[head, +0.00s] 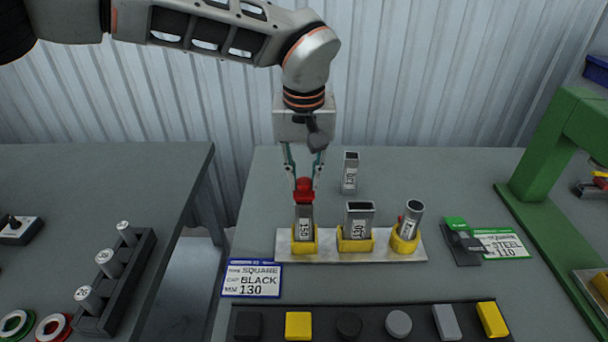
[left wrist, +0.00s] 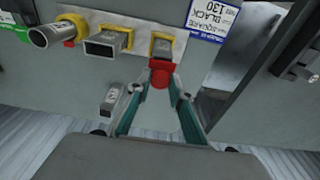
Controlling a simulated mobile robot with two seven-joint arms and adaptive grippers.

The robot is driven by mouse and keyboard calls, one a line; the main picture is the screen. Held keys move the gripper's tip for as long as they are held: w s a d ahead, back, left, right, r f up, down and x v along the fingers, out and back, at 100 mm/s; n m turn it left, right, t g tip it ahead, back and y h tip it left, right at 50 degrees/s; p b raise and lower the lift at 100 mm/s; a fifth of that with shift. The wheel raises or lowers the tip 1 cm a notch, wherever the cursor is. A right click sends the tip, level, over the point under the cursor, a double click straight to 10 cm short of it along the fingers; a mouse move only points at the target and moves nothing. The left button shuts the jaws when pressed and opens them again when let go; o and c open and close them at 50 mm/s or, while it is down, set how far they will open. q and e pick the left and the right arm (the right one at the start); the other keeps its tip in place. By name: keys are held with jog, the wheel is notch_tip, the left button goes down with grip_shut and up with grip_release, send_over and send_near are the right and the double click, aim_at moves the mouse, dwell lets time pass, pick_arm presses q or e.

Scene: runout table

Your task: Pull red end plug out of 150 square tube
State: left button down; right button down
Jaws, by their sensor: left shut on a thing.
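The square tube marked 150 (head: 304,223) stands upright in a yellow holder at the left of a pale base plate. The red end plug (head: 304,191) is at its top end; it also shows in the left wrist view (left wrist: 161,76), in line with the tube (left wrist: 162,49). My left gripper (head: 303,182) comes down from above, its two teal fingers shut on the red plug from both sides. I cannot tell how much of the plug is inside the tube. My right gripper is not in view.
A rectangular tube (head: 359,222) and a round tube (head: 411,220) stand in holders beside it. Another tube (head: 350,172) stands behind. A row of caps (head: 398,323), a black 130 card (head: 252,279) and a green frame (head: 548,150) surround the base plate.

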aim_at(304, 179)
pick_arm(q)
jog(key=shift+r+p, duration=0.65)
jog(key=shift+r, duration=0.9)
